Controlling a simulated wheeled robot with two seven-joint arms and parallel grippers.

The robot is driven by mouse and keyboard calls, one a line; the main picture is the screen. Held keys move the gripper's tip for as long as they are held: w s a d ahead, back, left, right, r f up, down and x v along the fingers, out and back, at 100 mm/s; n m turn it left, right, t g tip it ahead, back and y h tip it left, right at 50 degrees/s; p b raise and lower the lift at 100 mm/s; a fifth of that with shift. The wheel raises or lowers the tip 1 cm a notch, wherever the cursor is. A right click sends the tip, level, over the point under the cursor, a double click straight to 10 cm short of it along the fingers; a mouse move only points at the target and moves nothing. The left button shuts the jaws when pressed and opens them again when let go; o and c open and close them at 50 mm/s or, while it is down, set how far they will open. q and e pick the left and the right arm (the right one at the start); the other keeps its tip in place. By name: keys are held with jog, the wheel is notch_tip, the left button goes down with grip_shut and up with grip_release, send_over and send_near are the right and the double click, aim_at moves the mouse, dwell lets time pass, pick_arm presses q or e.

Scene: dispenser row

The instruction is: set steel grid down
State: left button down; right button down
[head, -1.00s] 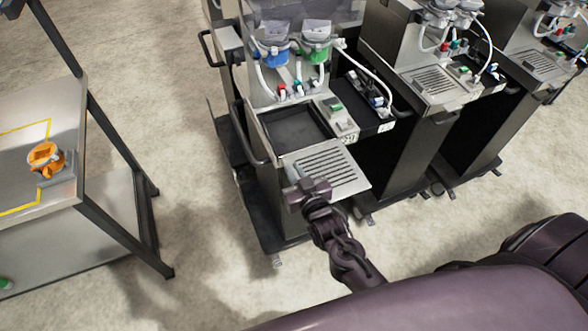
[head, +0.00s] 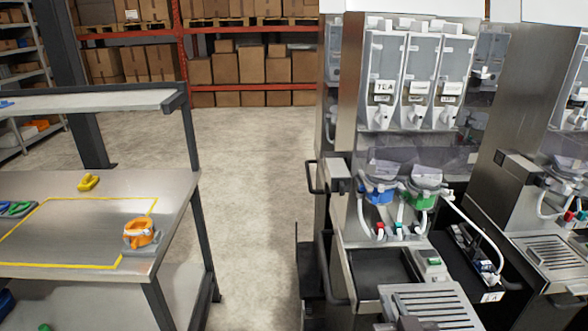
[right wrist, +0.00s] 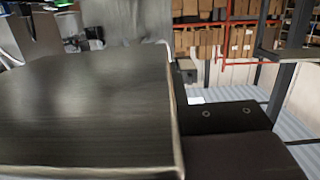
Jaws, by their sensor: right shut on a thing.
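The steel grid (head: 432,303) is a slotted metal plate at the bottom of the head view. It is in front of the nearest dispenser and overlaps the front right of its dark, open drip tray recess (head: 380,268). My right gripper (head: 405,324) is shut on the grid's near edge; only its top shows at the frame's lower border. In the right wrist view a large plain grey metal panel (right wrist: 85,110) fills the left; I cannot tell whether it is the grid. My left gripper is not in view.
The dispenser (head: 340,215) carries blue and green bowls, white hoses and upper canisters. A second dispenser with its own grid (head: 548,250) stands at right. A steel table (head: 60,205) with an orange part (head: 140,232) stands at left. Free floor (head: 255,190) lies between.

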jog(key=shift+s+d+r, duration=0.15)
jog(key=shift+s+r, duration=0.15)
jog(key=s, duration=0.2)
jog(key=s+f, duration=0.1)
jog(key=s, duration=0.2)
jog(key=s+f, duration=0.1)
jog(key=s, duration=0.2)
jog(key=shift+s+f, duration=0.15)
jog(key=shift+f, duration=0.1)
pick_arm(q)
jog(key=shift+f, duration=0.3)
